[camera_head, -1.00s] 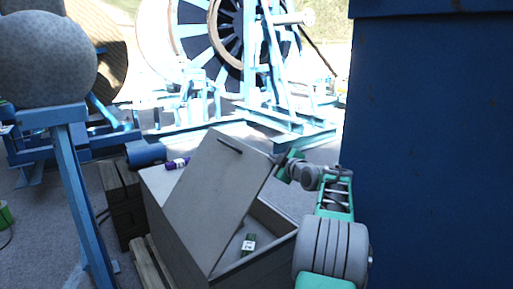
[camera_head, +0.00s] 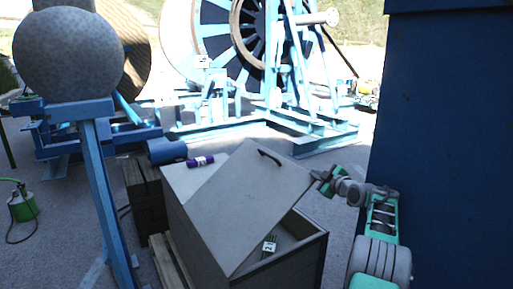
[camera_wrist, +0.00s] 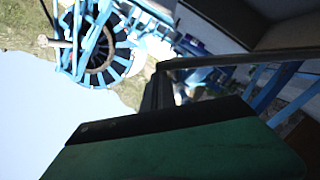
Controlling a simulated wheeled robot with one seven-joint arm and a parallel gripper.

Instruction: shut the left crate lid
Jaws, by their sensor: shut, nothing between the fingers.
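The grey crate (camera_head: 190,225) stands in the middle of the head view. Its grey lid (camera_head: 245,205), with a dark handle near the upper edge, is tilted partly open. An opening shows below the lid's right side, and a dark green item with a white label (camera_head: 268,246) lies inside. My gripper (camera_head: 318,175) is beside the lid's upper right corner; whether they touch is unclear. It is shut and empty. In the wrist view its dark fingers (camera_wrist: 158,92) show beyond the green gripper body.
A purple can (camera_head: 200,161) lies on the flat top at the crate's left. A blue wall or cabinet (camera_head: 450,150) stands close to my arm's right. A blue post (camera_head: 105,190) with a grey sphere (camera_head: 68,55) is at left. Blue reel frames stand behind.

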